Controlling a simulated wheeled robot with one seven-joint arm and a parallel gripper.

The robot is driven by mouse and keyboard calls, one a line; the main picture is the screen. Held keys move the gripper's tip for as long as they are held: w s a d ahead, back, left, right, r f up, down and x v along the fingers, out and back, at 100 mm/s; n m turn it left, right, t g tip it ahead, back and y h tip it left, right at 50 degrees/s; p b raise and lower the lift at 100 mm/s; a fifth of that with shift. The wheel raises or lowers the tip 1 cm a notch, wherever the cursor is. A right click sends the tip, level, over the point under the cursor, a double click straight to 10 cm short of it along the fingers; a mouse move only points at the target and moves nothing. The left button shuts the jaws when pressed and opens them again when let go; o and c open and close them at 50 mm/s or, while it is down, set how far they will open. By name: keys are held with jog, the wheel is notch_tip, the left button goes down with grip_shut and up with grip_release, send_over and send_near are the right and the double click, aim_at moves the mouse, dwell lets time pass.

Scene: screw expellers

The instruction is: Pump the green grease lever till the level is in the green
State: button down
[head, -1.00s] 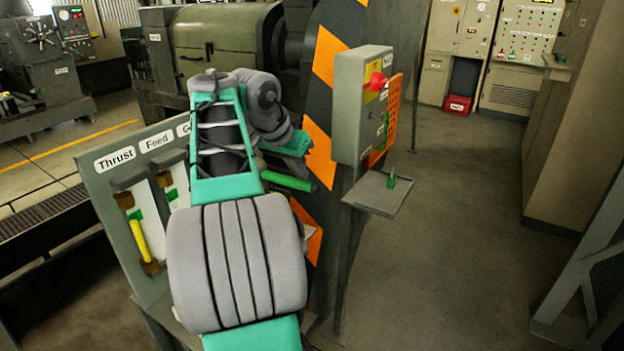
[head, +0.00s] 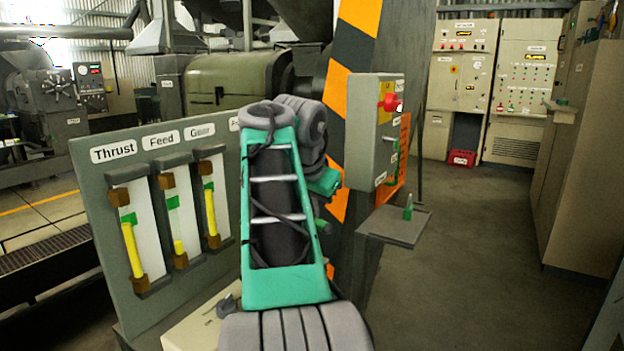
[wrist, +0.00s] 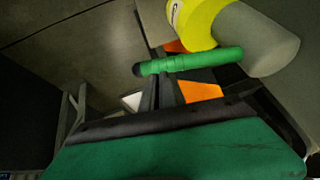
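The green lever (wrist: 190,62) lies across the upper middle of the wrist view, with a dark tip at its left end. In the head view a short green piece (head: 322,227), likely the lever, shows just below my gripper (head: 325,182), which is largely hidden behind my arm. Contact and finger opening cannot be made out. The gauge panel (head: 95,205) has a third gauge (head: 210,205), its label starting with G. Its yellow column (head: 211,213) reaches about the lower edge of its green mark (head: 208,186).
The Thrust gauge (head: 130,240) and Feed gauge (head: 177,225) stand left of it. A grey control box (head: 362,140) with a red knob (head: 389,103) and a small shelf (head: 395,228) stand right of my arm. The floor (head: 470,270) on the right is clear.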

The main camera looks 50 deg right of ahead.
jog(key=shift+f, duration=0.3)
jog(key=r+p, duration=0.3)
jog(key=d+r+p, duration=0.1)
jog(key=shift+s+r, duration=0.3)
jog(key=shift+s, duration=0.05)
jog(key=p+v, duration=0.6)
jog(key=v, duration=0.3)
jog(key=shift+s+r, duration=0.25)
jog(key=shift+s, duration=0.2)
jog(key=shift+a, duration=0.15)
